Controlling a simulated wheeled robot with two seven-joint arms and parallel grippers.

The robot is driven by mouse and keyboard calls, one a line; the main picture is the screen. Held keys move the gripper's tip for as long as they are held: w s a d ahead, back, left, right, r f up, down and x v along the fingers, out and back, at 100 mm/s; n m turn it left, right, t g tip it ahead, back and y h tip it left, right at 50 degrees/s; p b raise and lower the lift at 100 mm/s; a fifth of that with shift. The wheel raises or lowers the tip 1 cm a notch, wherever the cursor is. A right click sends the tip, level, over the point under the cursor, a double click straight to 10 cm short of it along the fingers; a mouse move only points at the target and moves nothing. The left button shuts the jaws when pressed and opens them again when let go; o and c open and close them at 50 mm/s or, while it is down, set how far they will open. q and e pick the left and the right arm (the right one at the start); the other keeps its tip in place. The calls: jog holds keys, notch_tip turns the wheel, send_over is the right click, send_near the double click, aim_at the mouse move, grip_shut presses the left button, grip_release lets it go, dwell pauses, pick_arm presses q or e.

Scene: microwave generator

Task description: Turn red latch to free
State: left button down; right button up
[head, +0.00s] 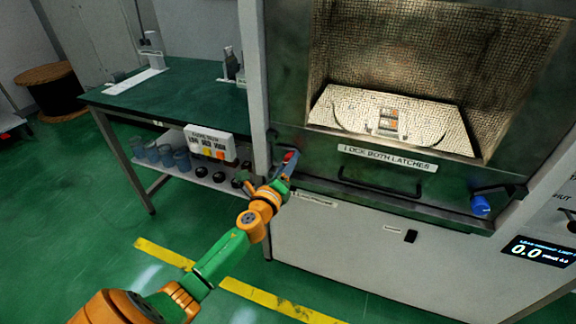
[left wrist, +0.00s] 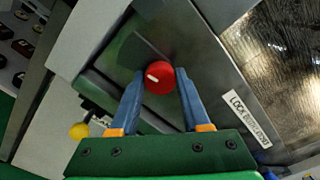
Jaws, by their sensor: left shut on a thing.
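The red latch (left wrist: 158,78) is a round red knob with a short white mark on its face, seen in the left wrist view. In the head view it is a small red spot (head: 289,156) at the left of the microwave front, partly hidden by my gripper. My left gripper (head: 287,165) reaches it from the front left. In the left wrist view the blue fingers of this gripper (left wrist: 160,77) lie on either side of the knob and are shut on it. My right gripper is not in view.
A blue latch (head: 480,205) sits at the right of the front. A black handle bar (head: 380,187) lies under the label "LOCK BOTH LATCHES" (head: 388,159). The lit chamber (head: 430,50) holds a tray with an object. A green-topped bench (head: 185,92) stands at left; floor is free in front.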

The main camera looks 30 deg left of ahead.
pick_arm(q)
jog(key=shift+n, duration=4.8)
jog(key=shift+c, duration=1.8)
grip_release()
jog(key=v, duration=0.7)
